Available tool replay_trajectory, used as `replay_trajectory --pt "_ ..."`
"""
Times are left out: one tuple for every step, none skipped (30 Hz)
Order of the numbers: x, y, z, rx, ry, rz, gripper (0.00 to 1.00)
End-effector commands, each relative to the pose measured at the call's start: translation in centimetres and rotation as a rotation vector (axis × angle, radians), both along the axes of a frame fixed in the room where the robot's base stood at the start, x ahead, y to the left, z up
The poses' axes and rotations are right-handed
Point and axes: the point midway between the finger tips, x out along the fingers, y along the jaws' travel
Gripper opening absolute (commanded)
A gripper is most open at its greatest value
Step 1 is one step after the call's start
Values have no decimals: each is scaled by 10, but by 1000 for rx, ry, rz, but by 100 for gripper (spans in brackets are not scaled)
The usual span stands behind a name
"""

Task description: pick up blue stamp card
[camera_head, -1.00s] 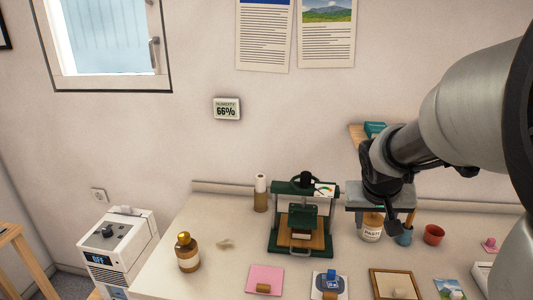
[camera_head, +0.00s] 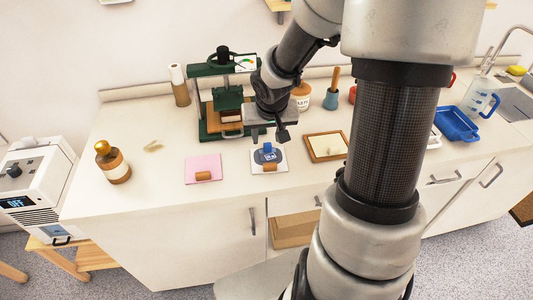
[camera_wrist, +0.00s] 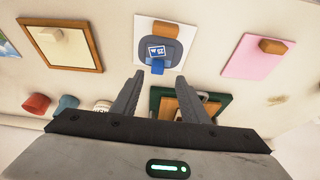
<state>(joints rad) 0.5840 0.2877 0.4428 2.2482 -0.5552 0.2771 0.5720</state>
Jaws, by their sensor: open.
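The blue stamp card (camera_head: 258,166) is a white square on the counter with a dark rounded shape, a small blue printed piece and a brown wooden block at its front edge. In the wrist view it lies at the top middle (camera_wrist: 144,30), just beyond the fingertips, with the blue piece (camera_wrist: 157,51) nearest them. My gripper (camera_head: 269,136) is open and empty. It hangs above the counter just behind the card, in front of the green press. The wrist view shows both fingers apart (camera_wrist: 160,82), with nothing between them.
A pink card (camera_head: 203,165) with a wooden block lies to the left and a wood-framed tray (camera_head: 326,147) to the right. The green press (camera_head: 209,110) stands behind. A brown bottle (camera_head: 113,163) stands at far left, a blue tray (camera_head: 457,124) at right.

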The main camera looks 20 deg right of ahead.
Motion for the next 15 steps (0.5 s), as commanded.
replay_trajectory --pt "1 0 -3 -1 -1 1 41" --pt "2 0 -4 -1 -1 2 41" --pt "3 -1 -6 -1 -1 2 41" --pt "3 -2 -9 0 0 1 41" --pt "4 -2 -12 0 0 0 41" --pt "6 -4 -19 0 1 1 41" --pt "7 -5 -23 0 2 1 41" --pt "9 -6 -28 0 2 1 41" --pt "11 -8 -35 0 3 1 41" --pt "12 -9 -38 0 2 1 41" --pt "14 -9 -42 0 1 1 41" --pt "16 -9 -46 -1 0 2 41" --pt "18 -9 -48 0 0 1 41" --pt "18 -9 -50 0 0 1 41" --pt "19 -10 -51 -1 -1 3 41"
